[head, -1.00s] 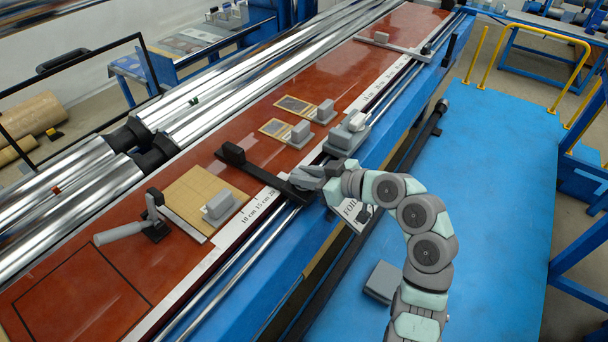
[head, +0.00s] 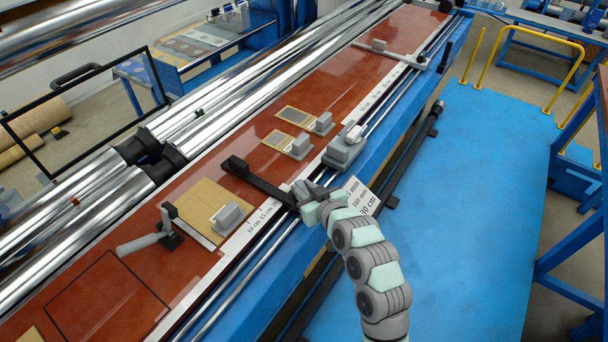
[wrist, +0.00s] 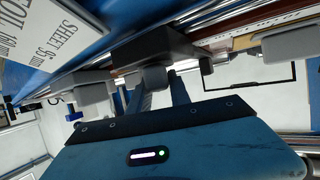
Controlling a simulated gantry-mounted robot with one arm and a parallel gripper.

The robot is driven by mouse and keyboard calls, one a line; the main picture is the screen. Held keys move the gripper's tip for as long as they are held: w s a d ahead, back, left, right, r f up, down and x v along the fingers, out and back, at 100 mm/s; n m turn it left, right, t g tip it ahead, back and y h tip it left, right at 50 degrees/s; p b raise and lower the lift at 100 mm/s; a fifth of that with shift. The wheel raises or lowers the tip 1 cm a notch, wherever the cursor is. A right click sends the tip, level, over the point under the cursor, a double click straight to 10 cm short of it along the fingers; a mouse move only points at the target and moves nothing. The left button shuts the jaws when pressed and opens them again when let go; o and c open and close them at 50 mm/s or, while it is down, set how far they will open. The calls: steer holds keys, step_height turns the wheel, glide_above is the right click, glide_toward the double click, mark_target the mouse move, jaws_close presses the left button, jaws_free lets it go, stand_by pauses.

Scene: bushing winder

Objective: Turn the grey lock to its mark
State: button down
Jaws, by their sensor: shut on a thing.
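My gripper (head: 302,191) is at the near end of a black stop bar (head: 262,181), by the rails along the front edge of the red table. In the wrist view, its two dark fingers (wrist: 158,92) are closed on a small grey rounded knob, which I take to be the grey lock (wrist: 153,76). The lock sits under a dark block (wrist: 150,52) and touches both fingers. In the head view the gripper hides the lock. I cannot make out its mark or how far it is turned.
A grey carriage (head: 343,153) with a pale handle stands on the rails just beyond my gripper. A printed card (head: 357,196) is close to my wrist. A grey block (head: 228,217) lies on a tan sheet (head: 203,205). The blue platform (head: 470,220) at right is clear.

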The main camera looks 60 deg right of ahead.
steer(key=m+g+h+p, duration=0.2)
steer(key=p, duration=0.1)
steer(key=shift+w+a+r+m, duration=0.15)
steer(key=shift+w+a+m, duration=0.05)
steer(key=shift+m, duration=0.1)
steer(key=shift+f+m+g+h+b, duration=0.3)
steer(key=shift+m+g+h, duration=0.4)
steer(key=shift+m+g, duration=0.15)
steer(key=m+g+b, duration=0.1)
steer(key=m+h+b, duration=0.1)
steer(key=shift+f+g+b, duration=0.25)
steer(key=shift+g+b, duration=0.05)
steer(key=shift+g, duration=0.05)
steer(key=m+g+h+b, duration=0.1)
steer(key=m+g+b, duration=0.2)
steer(key=b, duration=0.3)
steer(key=shift+d+f+g+b, duration=0.1)
steer(key=shift+g+b, duration=0.3)
steer(key=shift+g, duration=0.1)
steer(key=m+g+b, duration=0.2)
steer(key=b, duration=0.1)
steer(key=m+g+b, duration=0.1)
steer(key=shift+s+d+r+b, duration=0.15)
steer(key=shift+r+b, duration=0.1)
steer(key=shift+b, duration=0.15)
steer(key=shift+m+g, duration=0.25)
steer(key=shift+g, duration=0.25)
